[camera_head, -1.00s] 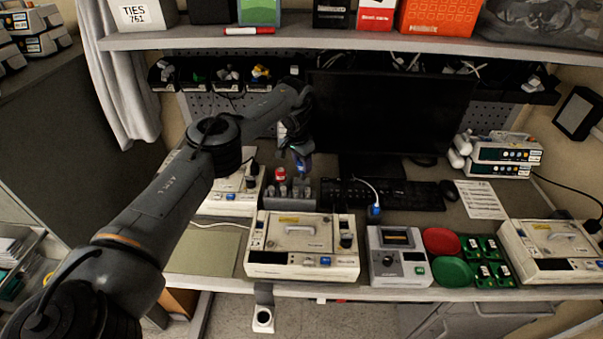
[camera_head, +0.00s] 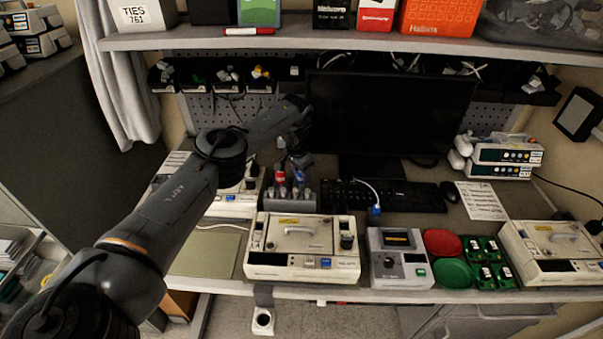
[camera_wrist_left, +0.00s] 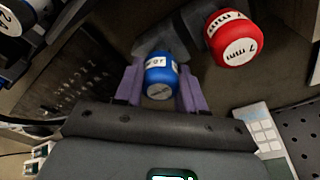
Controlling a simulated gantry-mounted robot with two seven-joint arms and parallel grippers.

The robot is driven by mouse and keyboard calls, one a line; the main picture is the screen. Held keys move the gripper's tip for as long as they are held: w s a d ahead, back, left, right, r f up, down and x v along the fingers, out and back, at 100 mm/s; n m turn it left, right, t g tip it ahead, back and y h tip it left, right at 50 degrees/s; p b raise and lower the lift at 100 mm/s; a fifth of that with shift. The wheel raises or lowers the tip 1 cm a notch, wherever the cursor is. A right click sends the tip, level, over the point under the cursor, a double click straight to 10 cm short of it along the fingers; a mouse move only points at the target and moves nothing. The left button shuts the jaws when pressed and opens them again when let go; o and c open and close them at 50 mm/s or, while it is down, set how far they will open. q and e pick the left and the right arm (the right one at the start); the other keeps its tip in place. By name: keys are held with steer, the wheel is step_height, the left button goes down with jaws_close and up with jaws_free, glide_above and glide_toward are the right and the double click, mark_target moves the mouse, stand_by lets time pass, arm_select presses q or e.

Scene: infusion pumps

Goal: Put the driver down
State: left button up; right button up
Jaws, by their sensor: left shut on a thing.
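My left gripper (camera_head: 297,165) is over the grey driver holder (camera_head: 294,203) at the back of the bench, left of the monitor. It is shut on a blue-handled driver (camera_head: 299,176), upright at the holder. In the left wrist view the driver's blue cap (camera_wrist_left: 160,77) sits between the two purple fingers (camera_wrist_left: 160,90). A red-handled driver (camera_head: 280,179) stands in the holder just left of it; its cap, marked 7 mm, also shows in the left wrist view (camera_wrist_left: 232,38). I cannot tell how deep the blue driver's shaft sits. My right gripper is out of view.
An infusion pump (camera_head: 303,252) stands in front of the holder, and another pump (camera_head: 235,200) is to its left. A keyboard (camera_head: 385,195) and the monitor (camera_head: 385,115) are to the right. A grey tester box (camera_head: 399,258) and green and red dishes (camera_head: 442,243) stand further right.

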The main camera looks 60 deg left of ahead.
mark_target(298, 181)
arm_select(q)
steer(key=shift+f, duration=0.2)
steer(key=o, duration=1.1)
steer(key=shift+c, duration=0.2)
steer(key=shift+r, duration=0.5)
step_height(298, 181, up, 12)
steer(key=s+p, duration=0.1)
steer(key=p, duration=0.2)
steer(key=shift+s+d+f+p, duration=0.15)
steer(key=shift+s+p, duration=0.15)
steer(key=shift+s, duration=0.1)
